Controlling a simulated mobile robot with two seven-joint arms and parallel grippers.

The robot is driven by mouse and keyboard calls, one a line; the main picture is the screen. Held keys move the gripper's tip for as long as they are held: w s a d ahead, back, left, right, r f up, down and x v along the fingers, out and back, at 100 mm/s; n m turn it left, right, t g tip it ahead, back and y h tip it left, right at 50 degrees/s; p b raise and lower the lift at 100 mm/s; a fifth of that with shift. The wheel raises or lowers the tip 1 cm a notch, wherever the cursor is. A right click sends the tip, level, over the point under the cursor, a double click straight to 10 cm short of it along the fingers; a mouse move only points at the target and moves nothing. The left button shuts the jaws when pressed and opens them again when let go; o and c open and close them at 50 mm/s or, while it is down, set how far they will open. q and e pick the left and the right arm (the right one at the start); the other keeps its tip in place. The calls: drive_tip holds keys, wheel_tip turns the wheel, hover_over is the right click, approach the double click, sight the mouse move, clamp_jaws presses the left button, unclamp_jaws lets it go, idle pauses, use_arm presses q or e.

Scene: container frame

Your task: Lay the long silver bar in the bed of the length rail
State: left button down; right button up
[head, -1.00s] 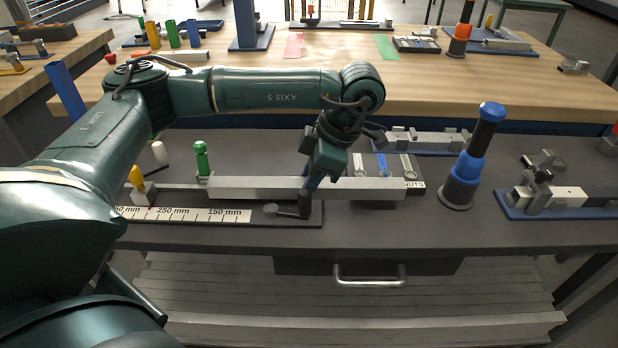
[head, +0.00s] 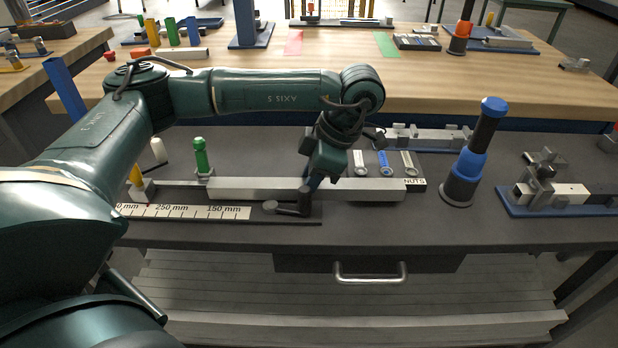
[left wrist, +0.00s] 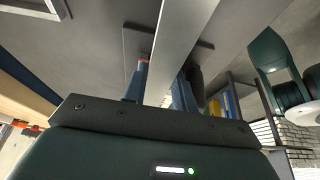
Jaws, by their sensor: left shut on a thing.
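The long silver bar (head: 245,189) lies level across the middle of the bench in the head view, over the length rail's right part and extending past its right end. In the left wrist view the bar (left wrist: 183,40) runs between the blue fingers (left wrist: 162,88). The length rail (head: 180,191) has a white millimetre scale (head: 185,212) along its front. The bar hides part of the rail's bed; I cannot tell whether it touches it. My right gripper is not in view.
A yellow-topped stop (head: 138,178) stands at the rail's left and a green pin (head: 201,156) behind the bar. Several spanners (head: 385,162) lie behind the bar's right part. A blue and black post (head: 472,160) and a blue-based fixture (head: 545,195) stand to the right.

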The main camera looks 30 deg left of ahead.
use_arm(q)
drive_tip(key=shift+f, duration=0.2)
drive_tip(key=c, duration=1.1)
unclamp_jaws()
drive_tip(key=shift+o, duration=0.4)
drive_tip(key=o, duration=0.5)
drive_tip(key=shift+r+p, duration=2.2)
drive_tip(key=shift+r, duration=1.3)
drive_tip(key=shift+s+f, duration=0.1)
drive_tip(key=shift+s, duration=0.05)
